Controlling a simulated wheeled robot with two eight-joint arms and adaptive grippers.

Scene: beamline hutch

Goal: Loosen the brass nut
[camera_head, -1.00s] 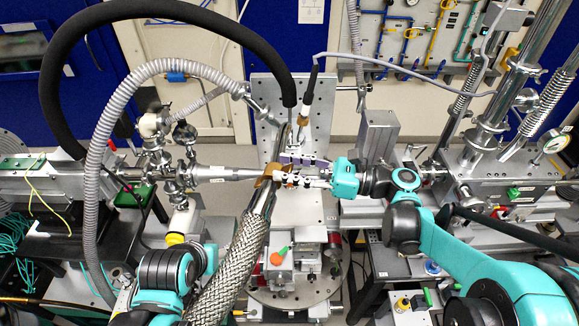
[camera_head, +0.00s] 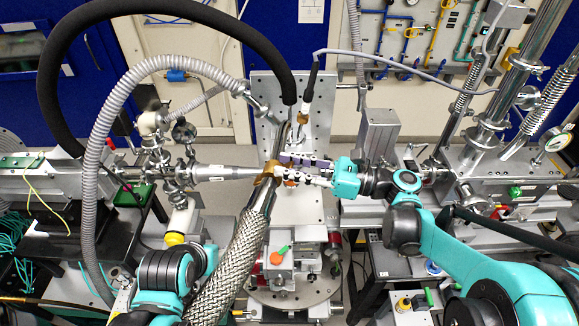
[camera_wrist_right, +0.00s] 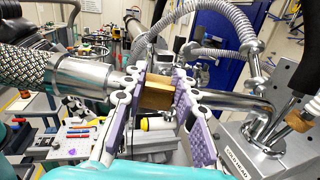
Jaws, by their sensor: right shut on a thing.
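The brass nut (camera_head: 267,173) sits at the end of the thick braided hose (camera_head: 238,250), near the middle of the head view. In the right wrist view the nut (camera_wrist_right: 157,94) is a gold block between two purple-padded fingers. My right gripper (camera_head: 282,169) reaches in from the right and is shut on the nut. Its fingers (camera_wrist_right: 158,85) lie on either side of the nut, which hides part of their contact. My left arm is at the lower left of the head view; its gripper does not show.
A tapered metal pipe (camera_head: 225,173) meets the nut area from the left. An upright perforated metal plate (camera_head: 262,95) stands behind. A black hose (camera_head: 130,12) and a grey corrugated hose (camera_head: 98,150) arch over the left side. An orange knob (camera_head: 278,256) is below.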

